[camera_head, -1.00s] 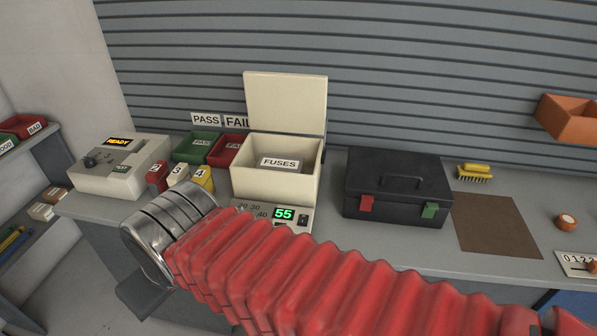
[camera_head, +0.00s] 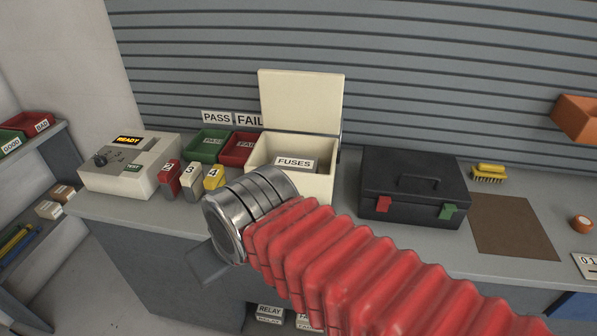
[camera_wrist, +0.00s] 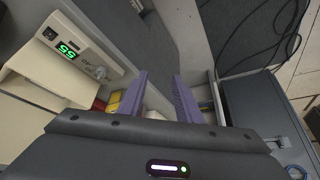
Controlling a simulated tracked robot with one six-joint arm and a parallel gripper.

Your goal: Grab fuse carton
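A cream box (camera_head: 317,182) with its lid raised stands on the bench in the head view, and a FUSES label (camera_head: 295,162) shows at it. I cannot tell whether this is the fuse carton. A carton marked RELAY (camera_head: 269,311) and another beside it sit low under the bench, partly cut off. Small cartons (camera_head: 50,209) lie on the left shelf, their labels unreadable. My gripper shows in the wrist view with two purple fingers apart (camera_wrist: 160,74) and nothing between them. In the head view my arm is in front of the bench and hides most of the gripper.
A tester marked READY (camera_head: 128,165), green (camera_head: 208,146) and red (camera_head: 240,150) bins, numbered blocks (camera_head: 191,177) and a black case (camera_head: 412,188) occupy the bench. A brown mat (camera_head: 513,228) is bare. The wrist view shows cables (camera_wrist: 275,35) on the floor.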

